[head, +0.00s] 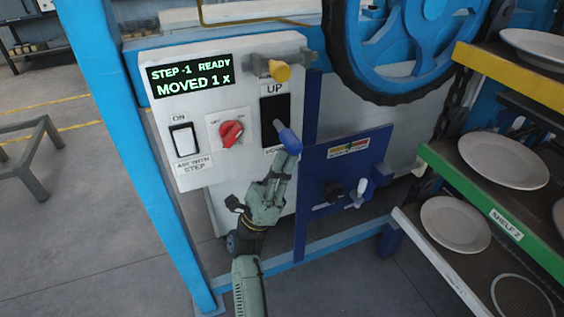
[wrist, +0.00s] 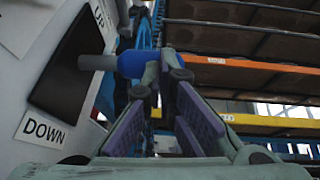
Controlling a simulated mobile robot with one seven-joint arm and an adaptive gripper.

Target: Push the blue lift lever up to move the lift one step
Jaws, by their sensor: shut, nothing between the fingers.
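The blue lift lever (head: 287,138) sticks out of a black slot plate (head: 274,112) marked UP at its top. In the wrist view the blue lever knob (wrist: 146,64) sits on a grey stem, with a DOWN label (wrist: 43,130) below the slot. My gripper (head: 290,157) is shut and empty, with its fingertips just under the knob. In the wrist view the fingertips (wrist: 165,65) overlap the knob's right end; I cannot tell whether they touch it. The display (head: 192,76) reads "STEP -1 READY, MOVED 1 x".
A red knob (head: 231,132) and a white switch (head: 184,140) are left of the lever. A yellow knob (head: 279,71) is above. Shelves with white plates (head: 455,224) are at far right.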

